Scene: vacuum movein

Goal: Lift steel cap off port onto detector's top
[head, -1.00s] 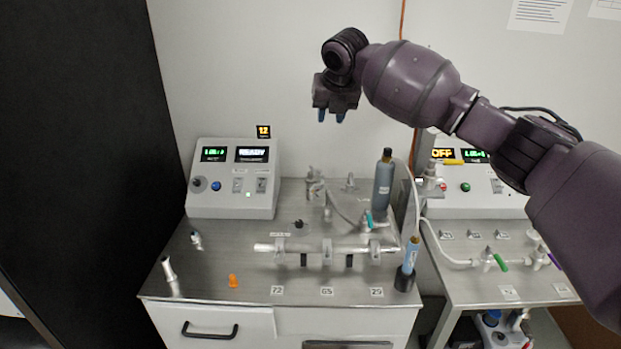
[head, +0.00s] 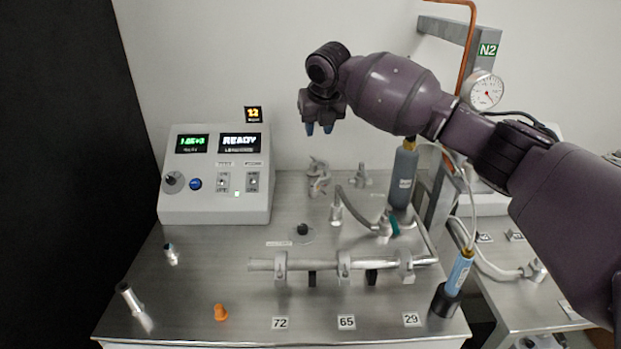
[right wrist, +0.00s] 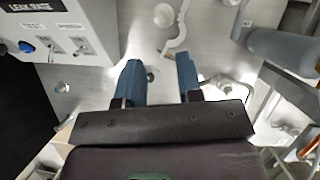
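The detector (head: 215,190) is a pale console with green and white displays at the back left of the steel bench; its flat top looks clear except for a small number display at the back right. Two small upright steel fittings stand in front of it, a short one (head: 171,254) and a taller tube (head: 130,297). I cannot tell which bears the steel cap. My right gripper (head: 319,129) hangs above the bench, right of the detector, fingers down. In the right wrist view its blue fingers (right wrist: 160,80) are apart with nothing between them. My left gripper is not in view.
A horizontal steel pipe (head: 320,264) on clamps crosses the bench. A grey bottle (head: 403,180), a hose and a blue cylinder (head: 459,275) stand on the right. The bench's left front is mostly bare.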

